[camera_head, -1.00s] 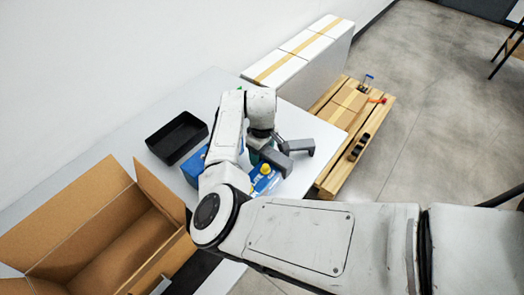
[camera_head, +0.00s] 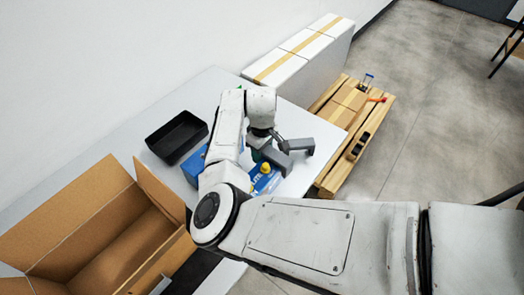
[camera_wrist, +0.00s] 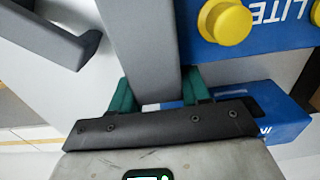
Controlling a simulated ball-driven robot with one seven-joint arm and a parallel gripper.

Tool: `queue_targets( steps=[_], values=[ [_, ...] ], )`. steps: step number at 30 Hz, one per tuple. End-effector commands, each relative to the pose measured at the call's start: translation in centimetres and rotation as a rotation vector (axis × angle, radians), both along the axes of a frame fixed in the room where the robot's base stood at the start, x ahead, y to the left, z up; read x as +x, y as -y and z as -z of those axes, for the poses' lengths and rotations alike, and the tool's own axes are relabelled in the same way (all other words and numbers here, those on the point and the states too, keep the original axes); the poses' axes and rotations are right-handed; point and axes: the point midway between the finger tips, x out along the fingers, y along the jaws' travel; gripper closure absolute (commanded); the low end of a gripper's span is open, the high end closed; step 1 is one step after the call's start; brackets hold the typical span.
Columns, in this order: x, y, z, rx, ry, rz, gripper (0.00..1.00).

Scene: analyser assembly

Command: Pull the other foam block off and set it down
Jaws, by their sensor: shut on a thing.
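My gripper (camera_wrist: 160,90) has green fingers and is shut on a grey foam block (camera_wrist: 140,35), one finger on each side. The block also shows in the head view (camera_head: 276,162). In the wrist view it lies right beside the blue analyser (camera_wrist: 275,38), which has yellow knobs and white lettering; I cannot tell whether they touch. The analyser shows in the head view (camera_head: 265,183), partly hidden by my arm. Another grey foam block (camera_wrist: 42,32) lies apart to the left in the wrist view; in the head view it rests near the table's right edge (camera_head: 300,145).
A black tray (camera_head: 178,137) and a blue box (camera_head: 194,165) are on the white table (camera_head: 222,82). An open cardboard box (camera_head: 90,225) stands at the lower left. A wooden pallet (camera_head: 340,170) with cartons is beyond the table's right edge.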

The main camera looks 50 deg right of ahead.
Motion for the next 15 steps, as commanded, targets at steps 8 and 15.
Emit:
queue_targets(
  steps=[8, 15],
  values=[
    [0.01, 0.01, -0.49, -0.001, 0.0, -0.001, 0.84],
    [0.02, 0.02, -0.85, -0.001, 0.0, -0.001, 0.84]
  ],
)
